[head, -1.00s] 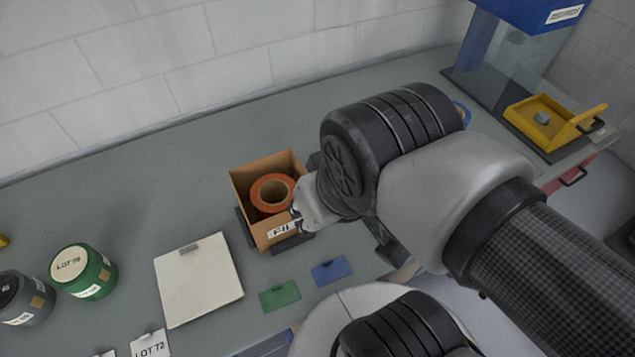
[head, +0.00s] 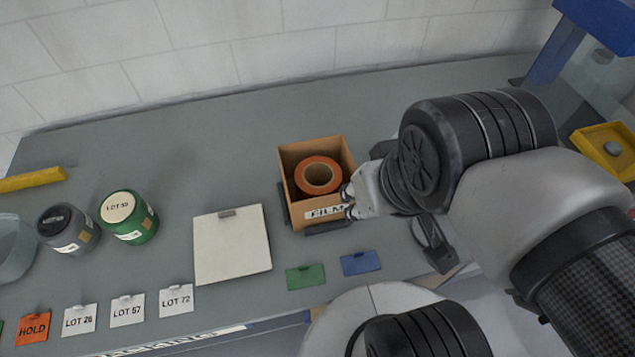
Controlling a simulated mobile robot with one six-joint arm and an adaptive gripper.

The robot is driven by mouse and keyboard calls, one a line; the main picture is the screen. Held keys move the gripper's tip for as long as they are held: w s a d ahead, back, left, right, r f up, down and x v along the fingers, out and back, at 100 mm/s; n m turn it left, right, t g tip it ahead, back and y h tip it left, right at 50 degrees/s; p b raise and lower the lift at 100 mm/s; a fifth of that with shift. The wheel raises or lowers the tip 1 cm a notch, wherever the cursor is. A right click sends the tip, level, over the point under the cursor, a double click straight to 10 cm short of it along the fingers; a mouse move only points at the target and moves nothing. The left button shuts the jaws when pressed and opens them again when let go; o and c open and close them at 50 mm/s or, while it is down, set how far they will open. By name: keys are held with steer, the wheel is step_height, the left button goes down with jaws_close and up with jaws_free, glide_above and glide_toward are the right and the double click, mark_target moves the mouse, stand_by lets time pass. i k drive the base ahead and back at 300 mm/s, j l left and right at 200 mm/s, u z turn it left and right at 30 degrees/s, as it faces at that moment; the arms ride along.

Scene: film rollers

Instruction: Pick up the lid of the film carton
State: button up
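The film carton (head: 297,216) is an open brown box with a FILM label on its front, standing on the grey bench in the head view. An orange film roll (head: 318,175) lies inside it. A flat cream-white square with a small grey tab (head: 232,248) lies on the bench left of the carton; it looks like the lid. My gripper (head: 347,200) is at the carton's right side, close to its front right edge. Its fingertips are small and partly hidden, so I cannot tell whether it is open or touching the carton.
Green (head: 305,277) and blue (head: 360,263) cards lie in front of the carton. A green LOT jar (head: 128,217) and a dark-topped jar (head: 68,228) stand at left. Lot cards line the front edge. A yellow tray (head: 606,150) is at right. The bench behind is clear.

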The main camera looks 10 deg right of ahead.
mark_target(233, 243)
steer(key=j+u, duration=0.2)
steer(key=u, duration=0.2)
steer(key=j+u, duration=0.2)
steer(key=u, duration=0.15)
steer(key=i+j+u, duration=0.1)
steer(key=u, duration=0.3)
